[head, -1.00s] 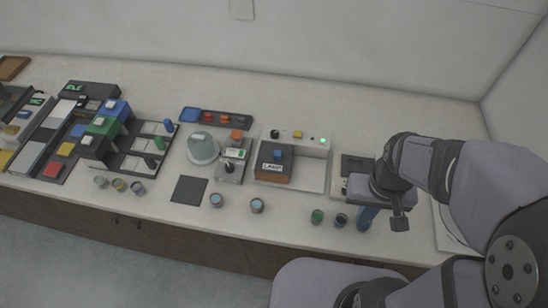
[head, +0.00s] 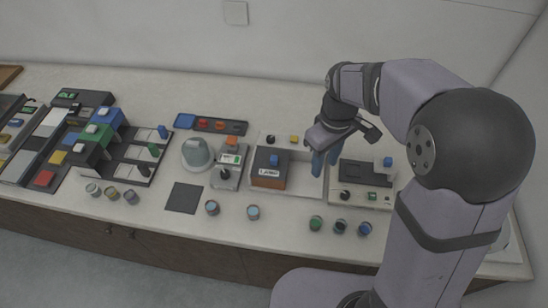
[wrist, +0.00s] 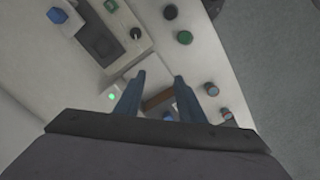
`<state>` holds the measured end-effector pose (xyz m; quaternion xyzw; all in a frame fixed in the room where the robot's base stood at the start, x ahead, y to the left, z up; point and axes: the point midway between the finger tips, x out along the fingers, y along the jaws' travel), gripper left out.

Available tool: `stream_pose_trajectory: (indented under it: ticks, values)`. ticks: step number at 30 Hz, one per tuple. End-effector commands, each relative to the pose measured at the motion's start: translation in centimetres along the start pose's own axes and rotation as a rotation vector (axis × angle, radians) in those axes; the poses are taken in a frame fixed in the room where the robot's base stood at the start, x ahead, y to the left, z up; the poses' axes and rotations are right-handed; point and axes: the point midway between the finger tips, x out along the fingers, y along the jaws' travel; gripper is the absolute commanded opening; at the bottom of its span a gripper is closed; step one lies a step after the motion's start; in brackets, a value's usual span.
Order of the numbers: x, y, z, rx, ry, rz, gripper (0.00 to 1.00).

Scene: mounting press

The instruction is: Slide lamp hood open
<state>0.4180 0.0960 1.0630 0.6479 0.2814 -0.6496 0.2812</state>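The lamp hood (head: 268,180) is a brown-orange box with a "LAMP" label and a blue knob (head: 273,160) on top. It sits at the left end of a pale tray-like base (head: 304,184), whose right part is bare. My gripper (head: 325,163) is above the right end of this base, right of the hood and apart from it. In the wrist view, its two blue-grey fingers (wrist: 157,88) are spread with nothing held. Part of the brown hood (wrist: 157,100) shows beyond and between them. My gripper hides the right back of the base in the head view.
A device with a dark panel and blue knob (head: 366,173) stands right of the base. Several small cups stand in front, including a green one (head: 316,223).

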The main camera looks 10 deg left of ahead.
Motion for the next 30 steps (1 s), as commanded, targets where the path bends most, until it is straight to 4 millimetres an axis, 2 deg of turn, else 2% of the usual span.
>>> stream_pose_trajectory:
  ticks: [1,6,9,12,17,23,30]
  values:
    - [0.7,-0.3,-2.5,-0.106,-0.001,-0.001,0.36]
    - [1.4,-1.9,-9.0,-0.431,-0.001,-0.001,0.36]
    - [1.8,-2.9,-11.6,-0.572,-0.001,-0.001,0.36]
    - [2.1,-3.8,-13.4,-0.671,0.0,0.0,0.36]
    - [2.2,-4.5,-14.7,-0.746,0.001,0.001,0.36]
    - [2.4,-4.6,-14.8,-0.756,0.001,0.0,0.36]
    - [4.5,-4.6,-14.7,-0.753,-0.002,-0.002,0.36]
